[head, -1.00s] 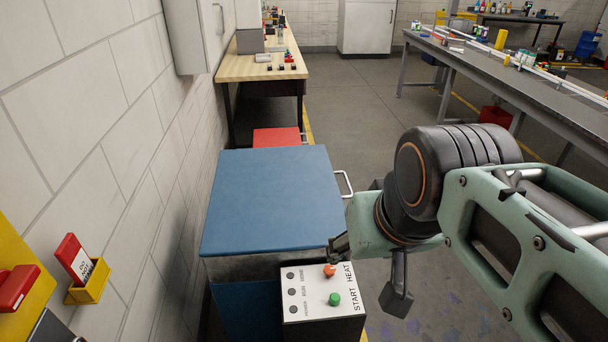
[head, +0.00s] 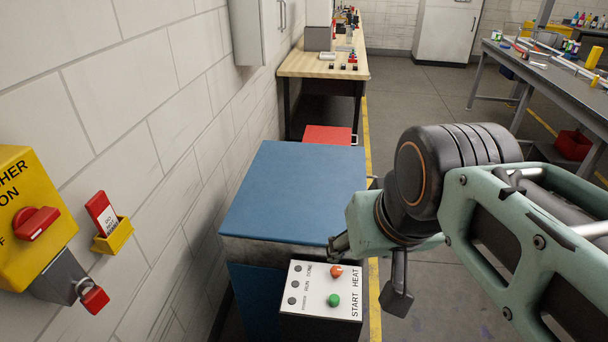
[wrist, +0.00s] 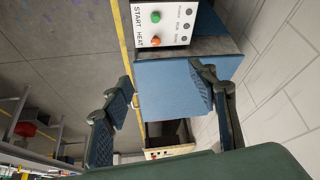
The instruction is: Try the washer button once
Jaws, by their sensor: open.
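The washer is a machine with a blue lid (head: 295,195) and a white-topped control box (head: 322,285) at its near end. The box carries a green START button (head: 334,300), an orange HEAT button (head: 336,271) and a row of dark indicators marked with small words. The wrist view also shows the green button (wrist: 156,17) and the orange button (wrist: 155,41), upside down. My gripper (head: 368,272) is open and empty, beside and above the box's right side in the head view. Its fingers (wrist: 165,85) spread over the blue lid in the wrist view. I cannot tell the height gap.
A yellow switch box (head: 38,200) with a red handle hangs on the left wall, a red padlock (head: 95,298) below it. A red tag (head: 101,212) stands in a yellow holder beside it.

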